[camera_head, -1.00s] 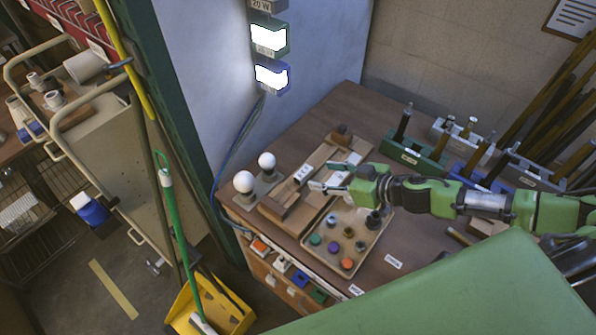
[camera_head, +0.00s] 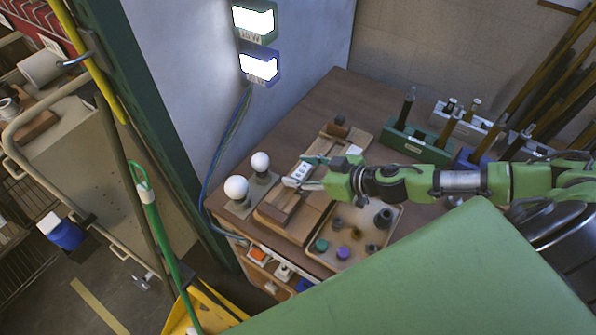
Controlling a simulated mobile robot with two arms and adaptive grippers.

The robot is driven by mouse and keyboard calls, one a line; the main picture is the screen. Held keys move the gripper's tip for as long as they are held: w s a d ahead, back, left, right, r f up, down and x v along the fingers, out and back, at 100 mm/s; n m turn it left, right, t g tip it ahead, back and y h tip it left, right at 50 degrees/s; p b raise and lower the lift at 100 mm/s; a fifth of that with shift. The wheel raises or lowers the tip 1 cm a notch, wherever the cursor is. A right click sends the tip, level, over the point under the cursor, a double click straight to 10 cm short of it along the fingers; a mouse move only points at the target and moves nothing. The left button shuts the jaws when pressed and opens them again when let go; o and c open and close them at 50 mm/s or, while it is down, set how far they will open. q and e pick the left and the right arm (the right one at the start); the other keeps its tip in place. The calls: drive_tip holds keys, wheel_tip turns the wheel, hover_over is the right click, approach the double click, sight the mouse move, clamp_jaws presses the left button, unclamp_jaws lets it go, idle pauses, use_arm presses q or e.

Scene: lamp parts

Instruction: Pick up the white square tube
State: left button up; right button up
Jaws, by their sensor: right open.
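A small white block-like piece with dark marks (camera_head: 301,168), which looks like the white square tube, lies on the wooden fixture (camera_head: 317,211). My right gripper (camera_head: 304,173) reaches in from the right over the fixture. It is open, with its two fingertips on either side of the white piece. I cannot tell whether they touch it. Part of the piece is hidden by the fingers. My left gripper is not in view.
Two white bulbs (camera_head: 237,189) stand left of the fixture. A beige tray (camera_head: 391,224) with several small coloured parts lies below my right gripper. A green rack (camera_head: 414,147) with upright dark rods is at the back right. A wall stands behind the table.

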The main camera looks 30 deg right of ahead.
sight(304, 172)
drive_tip(key=shift+s+d+r, duration=0.1)
drive_tip(key=shift+s+r, duration=0.05)
drive_tip(key=shift+s, duration=0.1)
drive_tip(key=c, duration=0.9)
drive_tip(key=shift+w, duration=0.1)
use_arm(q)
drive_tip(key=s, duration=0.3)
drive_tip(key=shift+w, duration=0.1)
use_arm(e)
drive_tip(key=shift+r, duration=0.2)
drive_tip(key=r, duration=0.2)
drive_tip(key=shift+s+d+r, duration=0.1)
drive_tip(key=shift+s+r, duration=0.1)
drive_tip(key=shift+r, duration=0.15)
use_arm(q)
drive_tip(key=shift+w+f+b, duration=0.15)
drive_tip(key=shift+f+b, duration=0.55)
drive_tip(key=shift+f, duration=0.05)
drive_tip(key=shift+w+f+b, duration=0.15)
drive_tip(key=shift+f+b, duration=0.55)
use_arm(e)
drive_tip(key=a+r+v, duration=0.2)
drive_tip(key=a+v, duration=0.1)
drive_tip(key=v, duration=1.3)
drive_tip(key=shift+s+a, duration=0.2)
drive_tip(key=shift+s, duration=0.2)
